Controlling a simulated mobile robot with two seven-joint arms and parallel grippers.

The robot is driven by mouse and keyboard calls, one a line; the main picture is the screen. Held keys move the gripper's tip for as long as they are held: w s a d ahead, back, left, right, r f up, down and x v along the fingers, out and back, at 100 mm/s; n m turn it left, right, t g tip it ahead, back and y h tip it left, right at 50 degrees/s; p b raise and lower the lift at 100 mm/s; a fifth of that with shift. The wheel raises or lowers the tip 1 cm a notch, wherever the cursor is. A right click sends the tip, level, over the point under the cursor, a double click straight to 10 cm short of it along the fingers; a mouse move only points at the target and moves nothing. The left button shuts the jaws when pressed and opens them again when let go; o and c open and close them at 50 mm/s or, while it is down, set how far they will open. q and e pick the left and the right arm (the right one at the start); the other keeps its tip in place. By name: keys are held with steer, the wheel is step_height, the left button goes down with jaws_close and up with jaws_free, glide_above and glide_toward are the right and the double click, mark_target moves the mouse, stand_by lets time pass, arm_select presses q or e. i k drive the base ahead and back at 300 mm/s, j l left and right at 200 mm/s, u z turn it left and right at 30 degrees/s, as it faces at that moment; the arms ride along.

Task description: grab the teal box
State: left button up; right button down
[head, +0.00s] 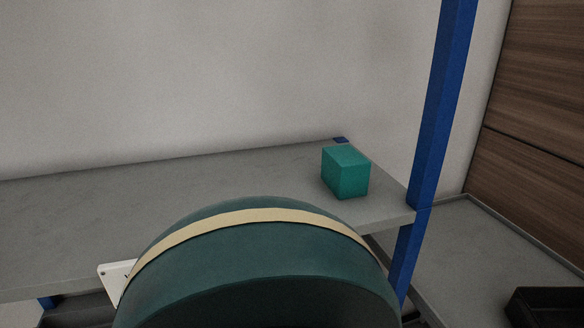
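The teal box (346,173) stands upright on a grey shelf (120,205), near the shelf's right end. Its front, one side and top show, and nothing covers it. Neither of my grippers is in the head view, so I cannot see where they are relative to the box.
A blue post (438,110) rises at the shelf's right corner, just right of the box. A large dark green rounded form with a tan band (255,217) fills the lower middle. A black tray (545,306) sits at the lower right. The shelf left of the box is clear.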

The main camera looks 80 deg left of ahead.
mark_target(345, 172)
steer(key=u, duration=2.2)
steer(key=k+l, duration=0.3)
steer(key=l, duration=0.15)
steer(key=k+l, duration=0.35)
steer(key=k+l+z, duration=0.1)
steer(key=k+l, duration=0.2)
steer(key=l, duration=0.25)
steer(key=k+l, duration=0.3)
steer(key=l, duration=0.15)
